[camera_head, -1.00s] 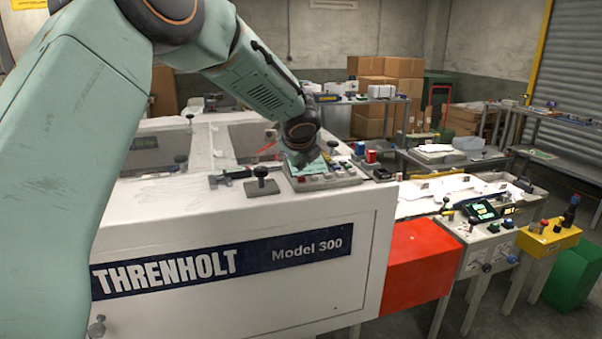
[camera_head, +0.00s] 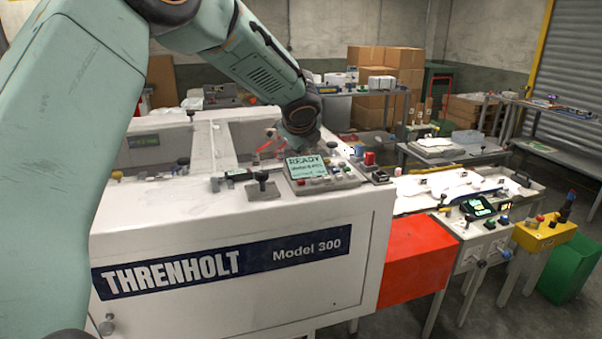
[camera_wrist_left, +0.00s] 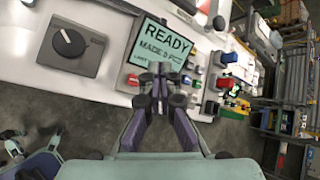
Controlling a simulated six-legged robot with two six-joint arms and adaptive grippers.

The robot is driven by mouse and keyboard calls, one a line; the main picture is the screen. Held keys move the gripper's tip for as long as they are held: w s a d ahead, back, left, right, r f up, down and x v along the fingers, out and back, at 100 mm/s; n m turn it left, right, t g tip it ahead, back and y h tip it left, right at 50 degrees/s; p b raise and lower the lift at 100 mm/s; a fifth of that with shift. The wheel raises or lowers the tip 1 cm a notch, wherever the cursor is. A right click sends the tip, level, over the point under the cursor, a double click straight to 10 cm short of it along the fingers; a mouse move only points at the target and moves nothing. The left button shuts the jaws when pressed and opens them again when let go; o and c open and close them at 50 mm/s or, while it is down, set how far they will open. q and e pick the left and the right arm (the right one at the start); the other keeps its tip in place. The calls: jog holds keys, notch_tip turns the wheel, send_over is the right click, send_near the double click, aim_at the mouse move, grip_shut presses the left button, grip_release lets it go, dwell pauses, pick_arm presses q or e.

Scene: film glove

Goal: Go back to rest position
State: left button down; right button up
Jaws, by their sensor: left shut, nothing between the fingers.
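My left arm comes in from the left in the head view and reaches over the white THRENHOLT Model 300 machine (camera_head: 150,245). Its wrist is above and behind the control panel (camera_head: 322,183). The panel's screen (camera_head: 305,166) reads READY and is uncovered; it also shows in the left wrist view (camera_wrist_left: 160,42). My left gripper (camera_wrist_left: 160,75) is shut and empty, its fingertips over the panel's lower edge in that view. Whether it touches the panel cannot be told. My right gripper is not in view.
A black knob on a grey plate (camera_head: 262,187) stands left of the panel. Red and blue buttons (camera_head: 370,158) stand to its right. A red box (camera_head: 415,258), a grey control stand (camera_head: 478,232) and a yellow one (camera_head: 547,232) are further right. Cartons (camera_head: 385,70) stand at the back.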

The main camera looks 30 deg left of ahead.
pick_arm(q)
jog(key=shift+f, duration=0.1)
dwell(0.7)
jog(key=s+d+f+n+h+b, duration=0.25)
jog(key=d+f+n, duration=0.25)
jog(key=d+f, duration=0.3)
jog(key=s+d+f+n+h+b, duration=0.1)
jog(key=s+d+f+n+h, duration=0.3)
jog(key=d+f, duration=0.4)
jog(key=s+d+f+n+g+b, duration=0.1)
jog(key=s+f+n+b, duration=0.3)
jog(key=f, duration=0.5)
jog(key=s+d+f+n+g+b, duration=0.15)
jog(key=s+f+n, duration=0.25)
jog(key=s+f, duration=0.45)
jog(key=s+f+n+g+y+b, duration=0.1)
jog(key=s+f+n+g+b, duration=0.3)
jog(key=s+f+b, duration=0.9)
jog(key=s+f+g, duration=0.1)
jog(key=s+f, duration=1.2)
jog(key=s, duration=0.3)
jog(key=shift+a+y, duration=0.2)
jog(key=shift+y, duration=0.15)
jog(key=shift+f, duration=0.1)
